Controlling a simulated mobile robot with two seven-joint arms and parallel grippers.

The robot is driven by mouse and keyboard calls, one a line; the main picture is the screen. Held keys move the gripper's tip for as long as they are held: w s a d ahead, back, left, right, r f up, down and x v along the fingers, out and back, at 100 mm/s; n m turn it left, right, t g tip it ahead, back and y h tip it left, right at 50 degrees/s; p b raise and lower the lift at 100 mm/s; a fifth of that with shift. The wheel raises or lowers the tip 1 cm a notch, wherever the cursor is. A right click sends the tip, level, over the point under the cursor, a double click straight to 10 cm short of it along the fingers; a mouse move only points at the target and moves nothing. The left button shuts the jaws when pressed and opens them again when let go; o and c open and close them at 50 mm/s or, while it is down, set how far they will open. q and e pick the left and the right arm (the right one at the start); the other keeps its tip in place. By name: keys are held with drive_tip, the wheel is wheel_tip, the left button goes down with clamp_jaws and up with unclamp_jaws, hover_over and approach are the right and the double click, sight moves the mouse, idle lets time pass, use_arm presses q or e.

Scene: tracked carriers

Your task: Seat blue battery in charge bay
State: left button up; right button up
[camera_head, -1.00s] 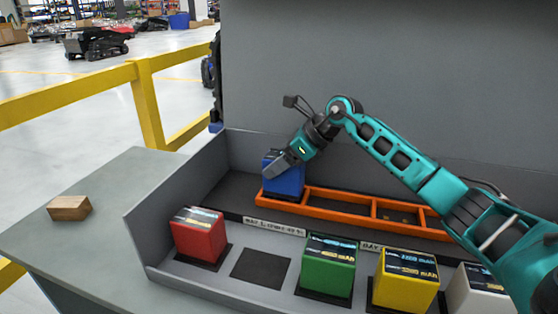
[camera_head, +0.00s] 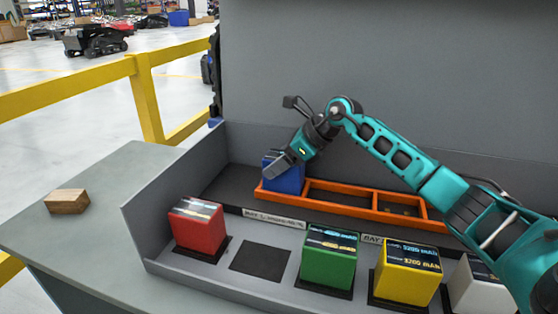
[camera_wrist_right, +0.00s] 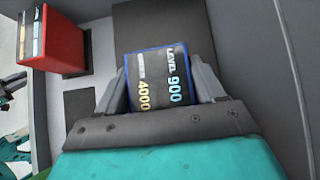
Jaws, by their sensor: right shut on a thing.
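The blue battery (camera_head: 288,182) is upright at the left end of the orange charge rack (camera_head: 335,204), within or just over its leftmost bay. The rack's front rim meets its lower edge, so I cannot tell whether it rests on the bay floor. My right gripper (camera_head: 279,165) is shut on it from above. The right wrist view shows the battery's dark labelled top (camera_wrist_right: 156,82) between both fingers (camera_wrist_right: 160,92). My left gripper is not in view.
Red (camera_head: 198,226), green (camera_head: 328,262) and yellow (camera_head: 406,276) batteries and a white one (camera_head: 475,290) stand on the front shelf. A dark pad (camera_head: 260,261) between red and green is empty. A grey side wall (camera_head: 175,190) stands left; a wooden block (camera_head: 67,202) lies beyond it.

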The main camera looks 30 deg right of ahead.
drive_tip(key=o, duration=1.5)
drive_tip(key=shift+r, duration=0.15)
drive_tip(key=o, duration=0.3)
drive_tip(key=shift+f, duration=0.3)
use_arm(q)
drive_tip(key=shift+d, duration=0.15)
use_arm(e)
drive_tip(key=shift+r, duration=0.1)
drive_tip(key=shift+s+d+r, duration=0.25)
drive_tip(key=shift+r, duration=0.15)
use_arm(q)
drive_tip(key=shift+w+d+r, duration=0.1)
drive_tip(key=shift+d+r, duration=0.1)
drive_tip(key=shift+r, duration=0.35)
use_arm(e)
drive_tip(key=v, duration=1.2)
drive_tip(key=shift+a+r, duration=0.1)
